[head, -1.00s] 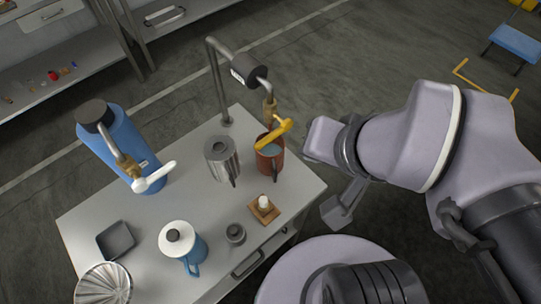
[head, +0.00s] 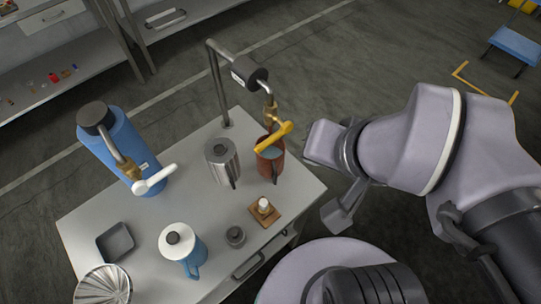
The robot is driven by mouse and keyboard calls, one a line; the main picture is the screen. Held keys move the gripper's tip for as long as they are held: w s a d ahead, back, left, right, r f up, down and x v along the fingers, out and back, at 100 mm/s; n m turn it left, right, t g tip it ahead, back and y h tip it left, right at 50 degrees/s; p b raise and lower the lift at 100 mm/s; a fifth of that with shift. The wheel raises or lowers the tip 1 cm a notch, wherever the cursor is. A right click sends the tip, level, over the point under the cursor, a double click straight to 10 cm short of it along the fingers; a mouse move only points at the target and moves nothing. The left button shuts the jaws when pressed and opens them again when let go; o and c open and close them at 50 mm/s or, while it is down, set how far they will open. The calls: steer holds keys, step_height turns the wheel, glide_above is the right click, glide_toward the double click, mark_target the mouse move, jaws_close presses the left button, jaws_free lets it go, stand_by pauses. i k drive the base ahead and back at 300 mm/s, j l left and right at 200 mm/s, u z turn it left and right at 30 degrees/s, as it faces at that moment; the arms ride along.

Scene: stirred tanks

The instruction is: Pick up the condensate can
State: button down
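A red-brown can (head: 270,163) with a handle, which looks like the condensate can, stands on the white table. Liquid shows inside it. It is under a brass tap with a yellow lever (head: 273,139), which hides part of its rim. My gripper (head: 336,216) hangs to the right of the table, apart from the can and partly hidden by my arm. I cannot tell whether its fingers are open or shut.
A ribbed steel can (head: 222,162) stands just left of the red-brown can. A blue tank (head: 118,150) with a white-levered tap, a blue jug (head: 183,250), a grey tray (head: 115,241), and a wooden block (head: 264,212) share the table (head: 205,215).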

mark_target(269, 161)
steer(key=j+u, duration=0.1)
steer(key=u, duration=2.6)
steer(key=j+z, duration=0.5)
steer(key=j, duration=0.1)
